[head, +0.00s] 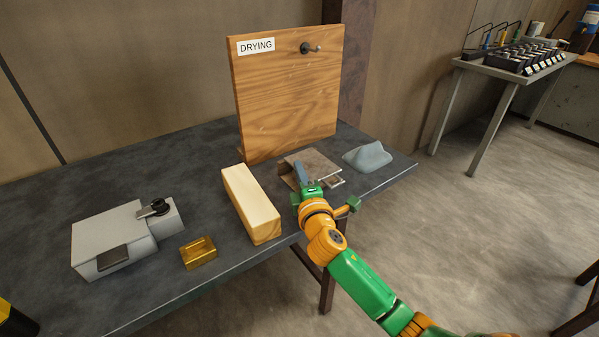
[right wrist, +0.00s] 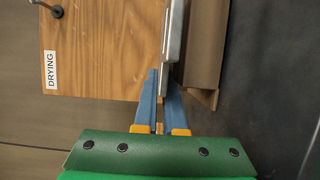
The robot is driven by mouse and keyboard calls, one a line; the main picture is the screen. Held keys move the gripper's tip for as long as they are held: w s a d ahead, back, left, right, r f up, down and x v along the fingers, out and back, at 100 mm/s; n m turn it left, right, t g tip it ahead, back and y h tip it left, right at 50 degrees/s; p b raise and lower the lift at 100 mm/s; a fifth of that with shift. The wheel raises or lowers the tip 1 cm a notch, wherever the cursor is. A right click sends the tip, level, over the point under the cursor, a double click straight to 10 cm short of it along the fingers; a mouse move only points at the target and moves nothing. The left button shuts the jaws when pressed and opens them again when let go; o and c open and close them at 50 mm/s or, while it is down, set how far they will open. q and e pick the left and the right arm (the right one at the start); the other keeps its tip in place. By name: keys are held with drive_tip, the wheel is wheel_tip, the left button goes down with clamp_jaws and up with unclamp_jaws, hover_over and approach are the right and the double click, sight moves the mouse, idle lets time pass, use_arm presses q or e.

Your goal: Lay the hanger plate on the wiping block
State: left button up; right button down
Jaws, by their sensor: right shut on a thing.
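My right gripper (head: 300,170) is at the brown stand near the table's right end, with its blue fingers closed on a thin grey metal plate, which I take for the hanger plate (head: 336,181). In the right wrist view the blue fingers (right wrist: 160,95) meet the edge of this plate (right wrist: 173,40), which stands edge-on to the camera. The gripper partly hides the plate in the head view. A long block with a cream top and wooden sides, likely the wiping block (head: 250,198), lies left of the gripper, apart from it. My left gripper is not in view.
The brown stand (head: 312,160) is right beside the plate. A grey-blue lump (head: 368,157) lies to its right. A wooden DRYING board (head: 285,95) with a peg (head: 310,48) rises behind. A brass block (head: 198,252) and grey box (head: 115,238) sit at left.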

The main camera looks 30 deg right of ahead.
drive_tip(key=c, duration=0.9)
unclamp_jaws()
drive_tip(key=shift+a+f, duration=0.1)
drive_tip(key=shift+s+f, duration=0.1)
drive_tip(key=shift+f, duration=0.05)
wheel_tip(320, 180, up, 3)
drive_tip(key=p, duration=0.3)
drive_tip(key=shift+f+b, duration=0.85)
drive_tip(key=shift+b, duration=0.05)
drive_tip(key=shift+f, duration=0.2)
